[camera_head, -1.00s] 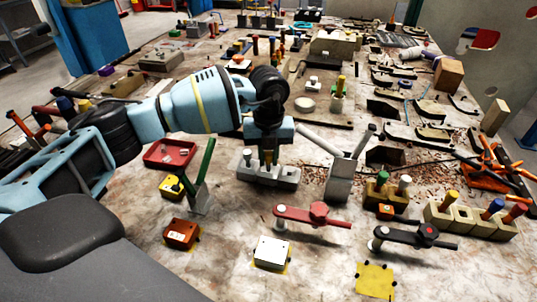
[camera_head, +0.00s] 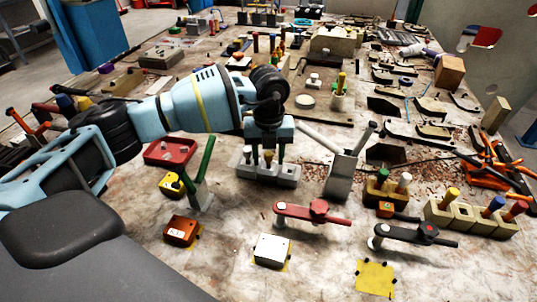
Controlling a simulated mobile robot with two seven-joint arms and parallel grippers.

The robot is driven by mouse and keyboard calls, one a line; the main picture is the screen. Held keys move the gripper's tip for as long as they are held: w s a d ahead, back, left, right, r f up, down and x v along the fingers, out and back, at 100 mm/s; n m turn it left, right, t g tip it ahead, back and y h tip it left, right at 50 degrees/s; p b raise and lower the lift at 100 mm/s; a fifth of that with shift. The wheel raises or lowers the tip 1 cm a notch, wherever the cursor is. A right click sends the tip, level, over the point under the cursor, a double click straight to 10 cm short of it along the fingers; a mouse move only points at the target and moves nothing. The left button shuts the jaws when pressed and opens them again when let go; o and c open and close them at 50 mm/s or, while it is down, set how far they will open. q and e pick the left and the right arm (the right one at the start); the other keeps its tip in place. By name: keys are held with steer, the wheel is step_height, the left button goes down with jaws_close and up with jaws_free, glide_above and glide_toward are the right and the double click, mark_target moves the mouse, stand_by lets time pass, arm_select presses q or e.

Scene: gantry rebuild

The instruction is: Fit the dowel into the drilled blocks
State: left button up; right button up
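A row of grey drilled blocks (camera_head: 244,171) stands on the bench near the middle of the head view. A short tan dowel (camera_head: 268,158) stands upright at the middle block, its lower end hidden in the block. My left gripper (camera_head: 268,154) is directly above the blocks, pointing down. Its two dark fingers are spread, one on each side of the dowel, with a gap visible on both sides. How deep the dowel sits cannot be seen. My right gripper is not in view.
A grey post block with two slanted levers (camera_head: 342,175) stands close right of the blocks. A red tray (camera_head: 170,152) and a green-handled stand (camera_head: 201,187) are to the left. Red (camera_head: 305,211) and black (camera_head: 415,235) toggle clamps stand in front. Bare bench lies between.

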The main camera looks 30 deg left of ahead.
arm_select(q)
steer(key=shift+r, duration=3.9)
